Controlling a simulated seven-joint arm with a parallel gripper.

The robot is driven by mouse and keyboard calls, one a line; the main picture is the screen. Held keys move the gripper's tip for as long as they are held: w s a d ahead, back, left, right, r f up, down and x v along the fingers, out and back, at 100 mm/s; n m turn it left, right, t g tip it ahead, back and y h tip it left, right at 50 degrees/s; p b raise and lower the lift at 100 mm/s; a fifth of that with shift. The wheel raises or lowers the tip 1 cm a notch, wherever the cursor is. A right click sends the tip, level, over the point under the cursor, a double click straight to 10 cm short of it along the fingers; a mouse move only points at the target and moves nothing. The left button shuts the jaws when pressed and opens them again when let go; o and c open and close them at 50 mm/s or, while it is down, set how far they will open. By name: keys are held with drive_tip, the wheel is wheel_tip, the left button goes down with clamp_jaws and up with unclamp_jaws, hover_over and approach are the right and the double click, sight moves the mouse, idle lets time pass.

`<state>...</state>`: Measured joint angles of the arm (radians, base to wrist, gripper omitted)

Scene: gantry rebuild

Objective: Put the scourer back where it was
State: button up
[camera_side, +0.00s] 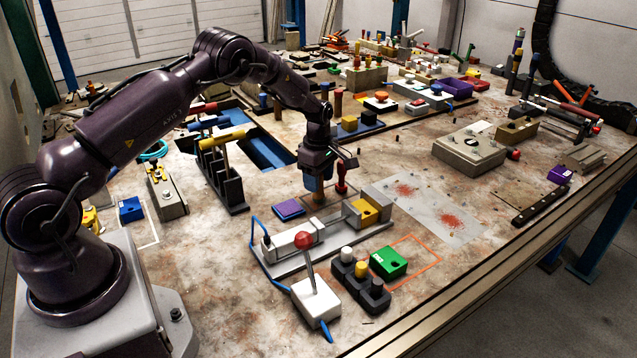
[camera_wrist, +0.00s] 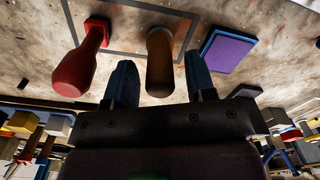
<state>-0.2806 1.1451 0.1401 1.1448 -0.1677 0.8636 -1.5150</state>
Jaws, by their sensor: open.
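A flat pad, purple on top with a blue edge, lies on the table left of my gripper (camera_side: 318,180) in the side view (camera_side: 289,208). It looks like the scourer. In the wrist view the pad (camera_wrist: 229,51) is right of my fingers, apart from them. My gripper is open and points down, with blue fingers. In the wrist view a brown, round-ended handle (camera_wrist: 160,65) shows between the fingers; I cannot tell whether they touch it. A dark outlined rectangle (camera_wrist: 132,47) is marked on the table by the handle.
A red handle (camera_side: 341,176) stands close beside my gripper; it also shows in the wrist view (camera_wrist: 82,68). A grey fixture with a yellow block (camera_side: 366,212) is in front. A black rack (camera_side: 228,185) stands left. A stained white sheet (camera_side: 425,212) lies flat on the right.

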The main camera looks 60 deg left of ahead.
wheel_tip(320, 180, up, 10)
drive_tip(key=shift+f, duration=0.1)
drive_tip(key=s+d+r+m+t, duration=0.1)
drive_tip(key=s+d+r+m, duration=0.4)
drive_tip(key=r, duration=0.5)
drive_tip(key=s+d+r+m+t, duration=0.2)
drive_tip(key=s+d+r+m, duration=0.35)
drive_tip(key=r, duration=0.35)
drive_tip(key=s+d+r+m+t, duration=0.1)
drive_tip(key=s+d+m, duration=0.3)
drive_tip(key=s, duration=0.5)
drive_tip(key=s+d+r+m+t, duration=0.1)
drive_tip(key=s+d+m, duration=0.3)
drive_tip(key=s+m, duration=0.4)
drive_tip(key=shift+s+t, duration=0.3)
drive_tip(key=shift+s, duration=0.9)
